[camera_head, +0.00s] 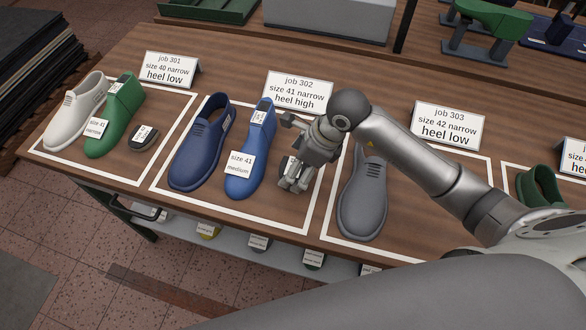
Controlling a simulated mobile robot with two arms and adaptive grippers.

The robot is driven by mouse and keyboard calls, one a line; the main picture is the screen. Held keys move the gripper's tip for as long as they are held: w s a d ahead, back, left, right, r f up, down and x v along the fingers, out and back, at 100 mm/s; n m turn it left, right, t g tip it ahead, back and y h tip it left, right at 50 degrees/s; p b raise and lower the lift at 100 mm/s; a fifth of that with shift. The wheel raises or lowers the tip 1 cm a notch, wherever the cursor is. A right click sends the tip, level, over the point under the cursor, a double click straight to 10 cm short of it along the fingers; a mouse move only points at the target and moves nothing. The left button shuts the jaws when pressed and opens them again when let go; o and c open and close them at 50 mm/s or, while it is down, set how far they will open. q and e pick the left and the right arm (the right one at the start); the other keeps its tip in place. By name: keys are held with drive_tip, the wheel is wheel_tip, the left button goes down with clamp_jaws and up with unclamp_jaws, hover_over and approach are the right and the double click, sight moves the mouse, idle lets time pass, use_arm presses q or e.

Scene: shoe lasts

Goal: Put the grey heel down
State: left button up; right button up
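My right gripper (293,182) points down over the right part of the job 302 outline, to the right of the blue last (252,148). Its fingertips are low, close to the table top. A small grey shape shows between and behind the fingers, but I cannot tell whether it is a grey heel or part of the gripper. A dark grey heel (143,139) with a white label lies in the job 301 outline, beside the green last (117,114). My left gripper is not in view.
A blue shoe (201,143) lies left of the blue last. A grey shoe (363,198) lies in the job 303 outline, partly under my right arm. Sign cards (298,91) stand behind the outlines. Labelled pieces (259,242) sit on a lower shelf.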

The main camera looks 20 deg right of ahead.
drive_tip(key=b+v, duration=0.1)
drive_tip(key=v, duration=0.8)
drive_tip(key=shift+s+f, duration=0.1)
